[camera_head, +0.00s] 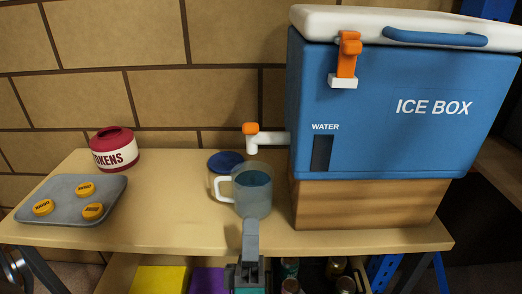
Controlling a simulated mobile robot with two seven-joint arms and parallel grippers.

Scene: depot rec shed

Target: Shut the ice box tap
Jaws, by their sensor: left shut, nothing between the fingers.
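The blue ice box (390,110) has a white lid and stands on a wooden block (365,205). Its tap (268,138) sticks out to the left, with a white spout pointing down and an orange knob (251,128) on top. I cannot tell from the knob whether the tap is open, and no stream shows clearly. A see-through mug (252,192) with a white handle stands below the spout, with dark blue-green liquid in it. My left gripper (250,228) is shut and empty, in front of the mug's base and below the tap. My right gripper is out of view.
An orange latch (347,58) hangs on the ice box front. At left are a red-and-white tokens pot (114,150) and a grey tray (62,212) with yellow tokens. The table (170,205) is clear between tray and mug.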

